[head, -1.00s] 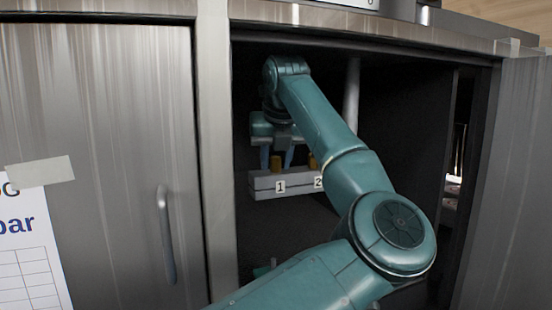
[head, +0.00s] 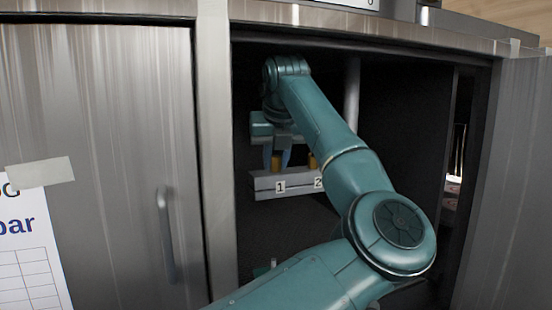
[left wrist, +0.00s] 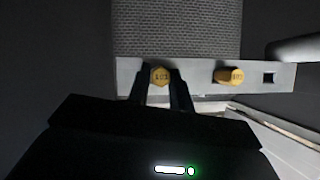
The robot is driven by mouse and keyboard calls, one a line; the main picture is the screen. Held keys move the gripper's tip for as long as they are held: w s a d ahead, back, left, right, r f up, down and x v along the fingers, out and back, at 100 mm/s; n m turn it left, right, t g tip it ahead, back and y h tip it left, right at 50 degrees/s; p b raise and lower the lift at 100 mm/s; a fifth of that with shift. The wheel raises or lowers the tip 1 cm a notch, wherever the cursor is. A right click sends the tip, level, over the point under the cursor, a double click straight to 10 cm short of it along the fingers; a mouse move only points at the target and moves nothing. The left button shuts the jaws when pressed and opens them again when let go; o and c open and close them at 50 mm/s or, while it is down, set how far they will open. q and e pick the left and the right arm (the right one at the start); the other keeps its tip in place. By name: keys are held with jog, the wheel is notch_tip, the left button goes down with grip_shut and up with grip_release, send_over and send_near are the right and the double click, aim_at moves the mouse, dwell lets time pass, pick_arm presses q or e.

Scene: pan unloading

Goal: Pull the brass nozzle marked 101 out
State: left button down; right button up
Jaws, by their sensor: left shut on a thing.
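My left gripper (head: 277,164) is inside the open cabinet, over the slot labelled 1 of a grey holder block (head: 265,188). It is shut on a brass nozzle (left wrist: 160,76), with one finger on each side in the left wrist view. The marking on the nozzle's face is too small to read surely. The nozzle is still at the block (left wrist: 200,69), in line with its row of slots. A second brass nozzle (left wrist: 230,75) sits in the block to the right; it also shows in the head view (head: 312,161) above label 2. My right gripper is not in view.
A square dark slot (left wrist: 269,78) at the block's right end is empty. A pale vertical pipe (head: 352,90) stands behind my arm. The cabinet's frame post (head: 215,150) is close on the left. The dark interior right of my arm looks free.

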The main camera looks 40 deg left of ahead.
pick_arm(q)
jog(key=shift+r+p, duration=0.55)
jog(key=shift+r, duration=0.2)
